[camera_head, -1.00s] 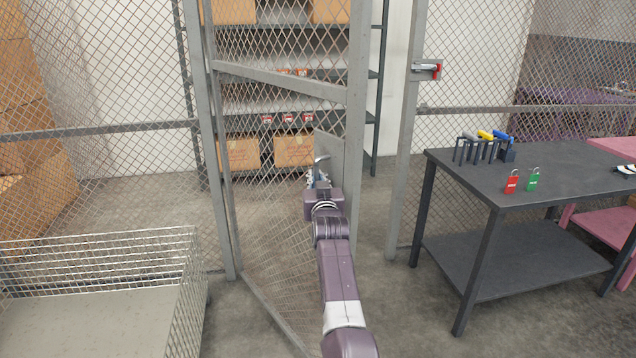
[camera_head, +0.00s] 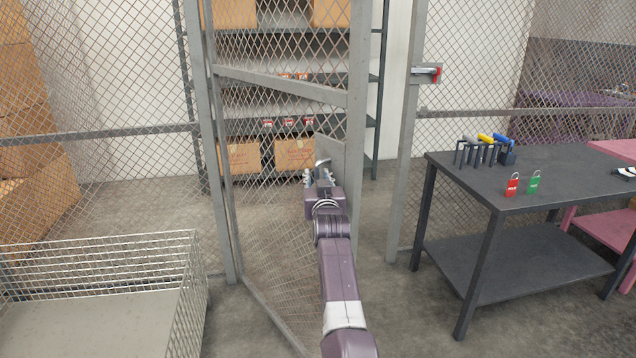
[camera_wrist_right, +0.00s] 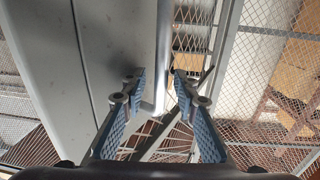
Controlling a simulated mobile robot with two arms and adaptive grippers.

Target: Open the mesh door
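The mesh door (camera_head: 283,85) has a grey frame and stands partly open, swung towards me from its hinge side at the left. Its free edge is apart from the latch post (camera_head: 404,150). A metal handle (camera_head: 323,163) sits on a grey plate near that edge. My right gripper (camera_head: 319,178) is at the handle. In the right wrist view, the right gripper (camera_wrist_right: 157,82) is open, with its two blue-padded fingers on either side of the handle bar (camera_wrist_right: 163,50) and gaps beside it. My left gripper is not in view.
A wire basket cart (camera_head: 190,290) stands at the lower left, near the door's hinge side. A dark workbench (camera_head: 560,170) with padlocks stands at the right. Shelves with boxes (camera_head: 295,153) are behind the door. Bare floor lies between door and bench.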

